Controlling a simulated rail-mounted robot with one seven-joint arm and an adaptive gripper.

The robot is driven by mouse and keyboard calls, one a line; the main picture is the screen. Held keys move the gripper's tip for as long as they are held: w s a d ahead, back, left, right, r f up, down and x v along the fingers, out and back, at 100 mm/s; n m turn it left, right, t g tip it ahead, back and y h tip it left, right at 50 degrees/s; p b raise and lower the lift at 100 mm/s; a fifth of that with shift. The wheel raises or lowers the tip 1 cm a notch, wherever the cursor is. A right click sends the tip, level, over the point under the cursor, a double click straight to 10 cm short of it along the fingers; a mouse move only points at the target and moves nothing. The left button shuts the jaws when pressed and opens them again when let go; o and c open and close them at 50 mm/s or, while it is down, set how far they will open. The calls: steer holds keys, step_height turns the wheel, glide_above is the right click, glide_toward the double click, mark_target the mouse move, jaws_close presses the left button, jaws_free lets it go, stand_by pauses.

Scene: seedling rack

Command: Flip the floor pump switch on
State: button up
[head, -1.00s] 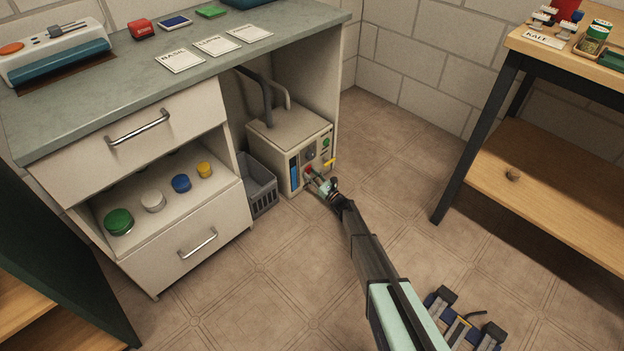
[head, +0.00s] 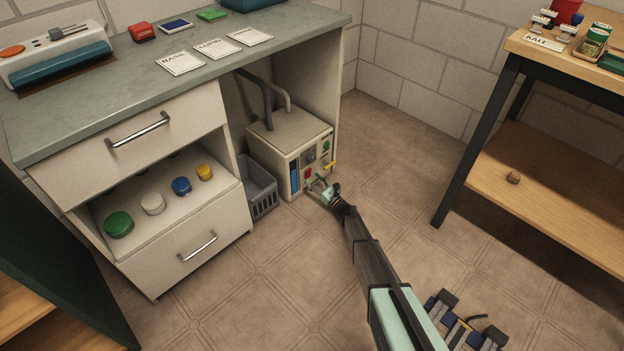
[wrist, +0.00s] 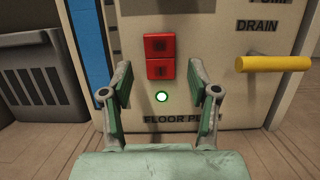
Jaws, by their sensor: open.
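The pump unit (head: 291,136) is a beige box on the floor under the counter. A label starting "FLOOR P" (wrist: 168,119) is partly hidden by my gripper. My gripper (wrist: 159,82) is open and empty, its two green-padded fingers on either side of the switch in the picture, apparently just short of the panel. In the head view my gripper (head: 318,185) is low in front of the panel.
A yellow lever (wrist: 272,63) marked "DRAIN" sticks out at the panel's right. A blue strip (wrist: 88,45) is on its left. A grey basket (head: 262,187) stands beside the pump. The floor in front is clear, and a wooden shelf table (head: 545,195) stands at right.

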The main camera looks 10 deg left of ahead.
steer(key=v, duration=0.6)
steer(key=shift+r, duration=0.1)
